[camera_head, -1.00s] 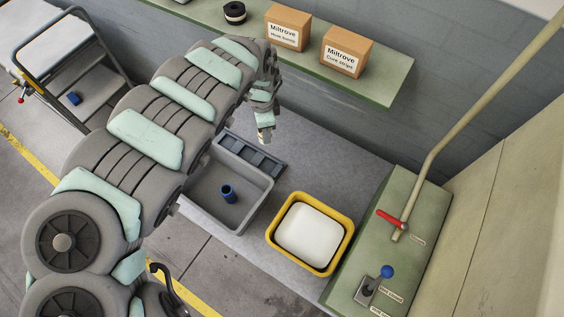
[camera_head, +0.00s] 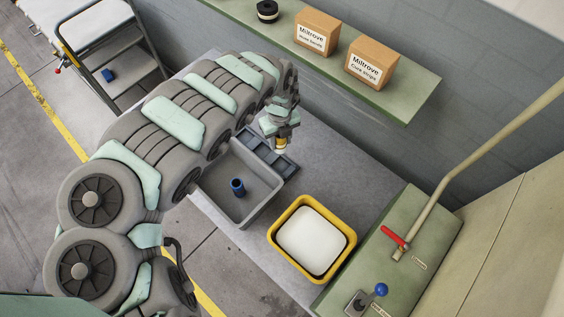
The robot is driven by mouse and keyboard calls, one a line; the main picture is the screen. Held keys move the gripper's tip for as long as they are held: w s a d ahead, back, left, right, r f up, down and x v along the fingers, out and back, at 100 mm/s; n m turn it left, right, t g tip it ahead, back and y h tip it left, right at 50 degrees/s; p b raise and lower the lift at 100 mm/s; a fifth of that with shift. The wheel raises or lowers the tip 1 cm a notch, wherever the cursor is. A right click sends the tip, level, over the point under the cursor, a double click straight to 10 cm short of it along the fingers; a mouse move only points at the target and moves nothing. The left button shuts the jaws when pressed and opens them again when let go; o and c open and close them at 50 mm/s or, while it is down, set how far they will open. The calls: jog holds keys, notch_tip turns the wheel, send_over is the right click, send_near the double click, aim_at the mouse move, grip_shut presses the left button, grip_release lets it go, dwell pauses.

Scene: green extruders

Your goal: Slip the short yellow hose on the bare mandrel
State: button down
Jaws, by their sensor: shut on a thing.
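My gripper (camera_head: 280,137) points down over the dark slotted rack (camera_head: 284,171), beside the grey bin's far right corner. It is shut on a small, short pale-yellow piece, which looks like the short yellow hose (camera_head: 281,148). Only a bit of the piece shows below the jaws, and I cannot tell whether it touches the rack. I cannot make out a bare mandrel in this view.
A grey bin (camera_head: 269,208) holds a blue hose piece (camera_head: 237,187). Beside it is a yellow tub (camera_head: 350,236) with white contents. A green machine (camera_head: 432,228) with a red-handled pipe stands right. Boxes (camera_head: 317,34) sit on the shelf above.

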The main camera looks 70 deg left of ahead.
notch_tip(320, 180, down, 11)
jog(key=shift+w+f+b, duration=0.1)
jog(key=shift+w+b, duration=0.05)
jog(key=shift+b, duration=0.4)
jog(key=shift+d+f, duration=0.1)
jog(key=shift+f, duration=1.5)
jog(key=shift+f, duration=0.15)
jog(key=c, duration=0.9)
grip_release()
jog(key=shift+o, duration=0.2)
